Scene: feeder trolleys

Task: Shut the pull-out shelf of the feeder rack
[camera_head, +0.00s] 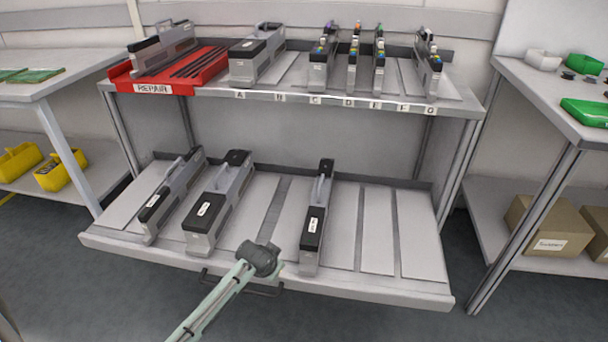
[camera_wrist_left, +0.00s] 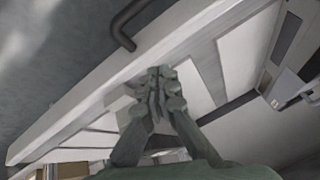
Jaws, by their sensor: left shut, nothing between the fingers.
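The pull-out shelf (camera_head: 373,282) is the lower, light grey shelf of the feeder rack (camera_head: 455,165). It stands out toward me, beyond the rack's upper shelf. A dark bar handle (camera_head: 277,292) is on its front edge, partly behind my arm; the handle also shows in the left wrist view (camera_wrist_left: 122,32). My left gripper (camera_head: 263,259) is at the shelf's front edge, beside the handle. In the left wrist view its fingers (camera_wrist_left: 158,80) are together and empty, over or against the shelf front; I cannot tell if they touch. My right gripper is not in view.
Three feeders (camera_head: 218,205) (camera_head: 316,222) (camera_head: 172,195) stand on the pull-out shelf. The upper shelf holds several feeders and a red REPAIR tray (camera_head: 205,72). Side tables (camera_head: 52,85) (camera_head: 535,95) flank the rack. The shelf's right part is bare.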

